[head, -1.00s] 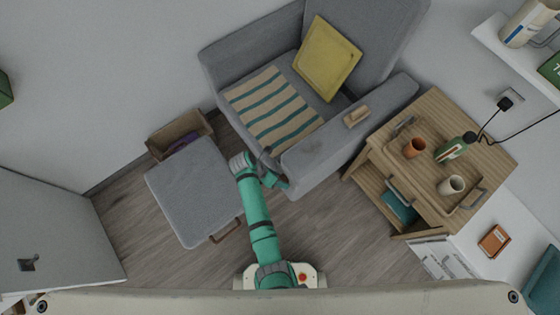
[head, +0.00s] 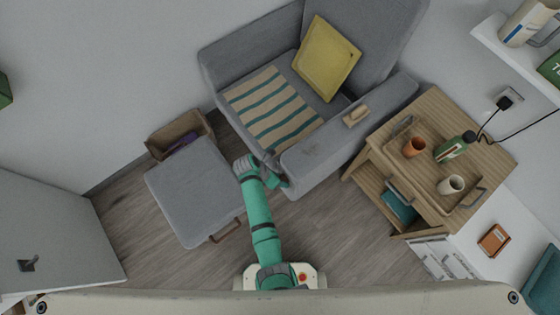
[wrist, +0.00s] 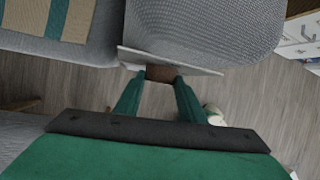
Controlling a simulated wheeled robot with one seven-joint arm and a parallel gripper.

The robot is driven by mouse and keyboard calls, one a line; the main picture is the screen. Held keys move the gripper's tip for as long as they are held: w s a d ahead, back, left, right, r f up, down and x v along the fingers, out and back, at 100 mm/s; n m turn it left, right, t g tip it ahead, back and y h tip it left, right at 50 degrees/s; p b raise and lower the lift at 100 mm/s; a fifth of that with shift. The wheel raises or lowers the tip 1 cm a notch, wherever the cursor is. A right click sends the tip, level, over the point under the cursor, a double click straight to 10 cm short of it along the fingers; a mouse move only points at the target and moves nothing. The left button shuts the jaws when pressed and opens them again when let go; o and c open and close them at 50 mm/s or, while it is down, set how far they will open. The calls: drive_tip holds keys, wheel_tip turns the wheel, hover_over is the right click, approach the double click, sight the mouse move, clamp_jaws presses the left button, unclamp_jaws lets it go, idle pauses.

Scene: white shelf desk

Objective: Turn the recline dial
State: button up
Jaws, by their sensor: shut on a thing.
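The grey armchair (head: 315,160) stands at the upper middle of the head view. In the wrist view, the recline dial (wrist: 161,73) is a short brown knob on a pale plate (wrist: 200,66) fixed to the grey side of the chair. My gripper (wrist: 160,80) has its two green fingers on either side of the knob and is shut on it. In the head view my gripper (head: 271,170) is at the front end of the chair's right armrest, where my arm and the chair hide the dial.
A grey ottoman (head: 190,190) is close on the left, with an open box (head: 165,138) behind it. Bare floor (head: 320,225) lies between.

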drive_tip(key=shift+s+d+f+m+t+y, duration=0.25)
drive_tip(key=shift+m+t+y, duration=0.6)
drive_tip(key=shift+t+y, duration=1.3)
drive_tip(key=shift+s+d+f+m+t+y, duration=0.1)
drive_tip(key=shift+s+f+m+t+y, duration=0.55)
drive_tip(key=shift+t, duration=2.75)
drive_tip(key=shift+w+d+f+m+t+y, duration=0.1)
drive_tip(key=shift+m+t+y, duration=0.9)
drive_tip(key=shift+t+y, duration=1.35)
drive_tip(key=shift+t+h, duration=0.35)
drive_tip(key=shift+t, duration=0.55)
drive_tip(key=o, duration=1)
drive_tip(key=shift+s+d, duration=0.1)
drive_tip(key=v, duration=1)
drive_tip(key=shift+s+r, duration=0.15)
drive_tip(key=shift+s, duration=0.2)
